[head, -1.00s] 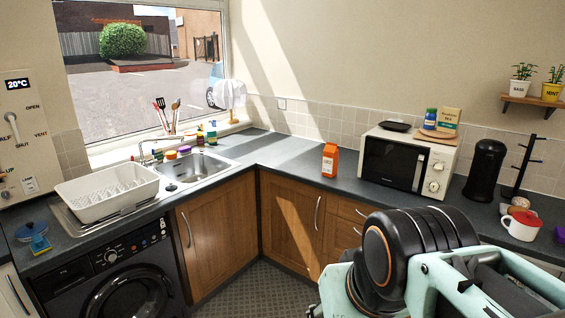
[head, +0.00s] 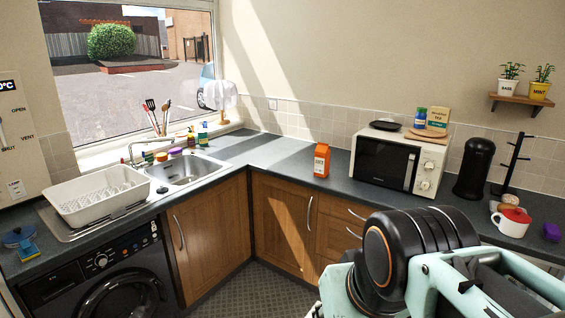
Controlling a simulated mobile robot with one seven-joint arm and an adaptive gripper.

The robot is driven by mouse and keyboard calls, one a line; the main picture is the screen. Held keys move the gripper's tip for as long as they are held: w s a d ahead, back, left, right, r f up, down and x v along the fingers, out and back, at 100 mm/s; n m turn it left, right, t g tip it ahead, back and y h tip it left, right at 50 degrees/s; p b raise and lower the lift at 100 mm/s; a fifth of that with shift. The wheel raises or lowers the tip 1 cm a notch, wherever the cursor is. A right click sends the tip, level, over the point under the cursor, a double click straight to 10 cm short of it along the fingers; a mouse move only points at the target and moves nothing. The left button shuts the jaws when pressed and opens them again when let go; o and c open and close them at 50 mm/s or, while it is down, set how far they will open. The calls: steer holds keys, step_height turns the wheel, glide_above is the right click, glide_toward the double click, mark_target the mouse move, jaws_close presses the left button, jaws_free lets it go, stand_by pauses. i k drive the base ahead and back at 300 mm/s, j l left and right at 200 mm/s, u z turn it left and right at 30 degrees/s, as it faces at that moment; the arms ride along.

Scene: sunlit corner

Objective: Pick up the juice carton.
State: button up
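The juice carton (head: 321,161) is orange with a pale label. It stands upright on the dark worktop (head: 285,160), left of the microwave and right of the sink corner. My arm shows at the bottom right, in front of the lower cabinets and well short of the carton. The gripper's fingertips are not visible, so I cannot see whether it is open or shut. Nothing touches the carton.
The microwave (head: 385,163) stands close right of the carton. The sink (head: 185,168) and dish rack (head: 97,195) are to the left. A black canister (head: 473,168) and a white mug with red (head: 513,221) are further right. Worktop left of the carton is clear.

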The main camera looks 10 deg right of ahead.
mark_target(323, 152)
steer(key=i+z, duration=0.15)
steer(key=z, duration=0.35)
steer(key=i+j+z, duration=0.1)
steer(key=z, duration=0.4)
steer(key=i+j+z, duration=0.25)
steer(key=j+z, duration=0.3)
steer(key=j, duration=0.15)
steer(key=i+j+z, duration=0.15)
steer(key=j, duration=0.25)
steer(key=i+j+z, duration=0.1)
steer(key=j, duration=0.25)
steer(key=i+j, duration=0.1)
steer(key=j, duration=0.3)
steer(key=i+j+z, duration=0.1)
steer(key=j, duration=0.3)
steer(key=i+j, duration=0.1)
steer(key=j, duration=0.3)
steer(key=i+j, duration=0.1)
steer(key=j, duration=0.3)
steer(key=z, duration=0.05)
